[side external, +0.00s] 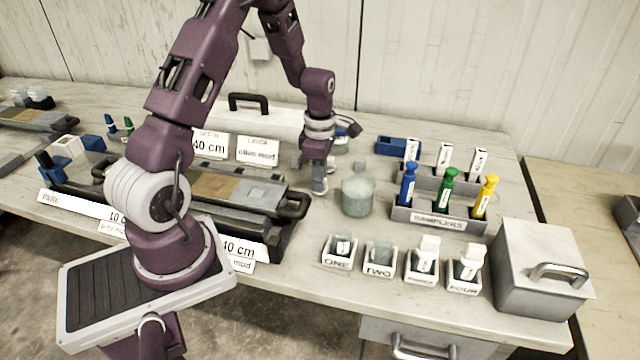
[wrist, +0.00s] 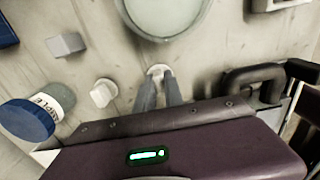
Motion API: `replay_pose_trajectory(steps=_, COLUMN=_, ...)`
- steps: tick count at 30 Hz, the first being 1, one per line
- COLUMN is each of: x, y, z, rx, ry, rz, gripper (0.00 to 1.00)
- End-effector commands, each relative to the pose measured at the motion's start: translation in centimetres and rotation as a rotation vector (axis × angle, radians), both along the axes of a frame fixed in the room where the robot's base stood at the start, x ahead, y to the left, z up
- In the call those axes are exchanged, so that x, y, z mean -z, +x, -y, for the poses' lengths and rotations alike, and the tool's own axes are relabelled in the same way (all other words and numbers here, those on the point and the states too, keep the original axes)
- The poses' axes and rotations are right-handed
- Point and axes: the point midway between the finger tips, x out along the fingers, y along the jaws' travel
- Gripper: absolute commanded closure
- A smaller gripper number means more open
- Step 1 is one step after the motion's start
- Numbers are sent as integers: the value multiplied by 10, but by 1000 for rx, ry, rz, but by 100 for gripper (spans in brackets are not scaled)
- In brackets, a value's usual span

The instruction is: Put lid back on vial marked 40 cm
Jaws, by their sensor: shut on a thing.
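My gripper (side external: 320,186) points down at the table, between the core trays and the glass beaker (side external: 358,194). In the wrist view my gripper (wrist: 160,82) has its fingers close together on a small white round piece (wrist: 158,69). The fingers cover part of it, and I cannot tell for sure whether it is a lid. Another small white piece (wrist: 103,93) lies apart to the left. Small vials stand in white holders, including holder ONE (side external: 340,251) and holder TWO (side external: 379,258). I cannot read a 40 cm mark on any vial.
The beaker (wrist: 165,12) stands just beyond my fingertips. A jar with a blue lid (wrist: 28,119) and a grey cube (wrist: 66,44) are to the left. A core tray handle (side external: 293,205) is close beside my gripper. The samplers rack (side external: 432,221) and a metal box (side external: 540,270) stand right.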

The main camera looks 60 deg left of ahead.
Motion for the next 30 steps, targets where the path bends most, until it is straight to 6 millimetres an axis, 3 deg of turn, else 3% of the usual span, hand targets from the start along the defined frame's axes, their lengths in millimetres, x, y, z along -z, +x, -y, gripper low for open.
replay_pose_trajectory(steps=6, x=-57, y=2, z=0, rx=1, ry=4, rz=6, gripper=100)
replay_pose_trajectory(steps=10, x=-81, y=1, z=1, rx=4, ry=1, rz=4, gripper=100)
replay_pose_trajectory(steps=13, x=-92, y=1, z=14, rx=43, ry=-3, rz=3, gripper=100)
replay_pose_trajectory(steps=19, x=-108, y=-8, z=85, rx=281, ry=-14, rz=4, gripper=100)
replay_pose_trajectory(steps=24, x=-122, y=-34, z=152, rx=546, ry=-9, rz=3, gripper=100)
replay_pose_trajectory(steps=27, x=-126, y=-49, z=176, rx=659, ry=-2, rz=1, gripper=100)
replay_pose_trajectory(steps=30, x=-127, y=-57, z=187, rx=715, ry=2, rz=-1, gripper=100)
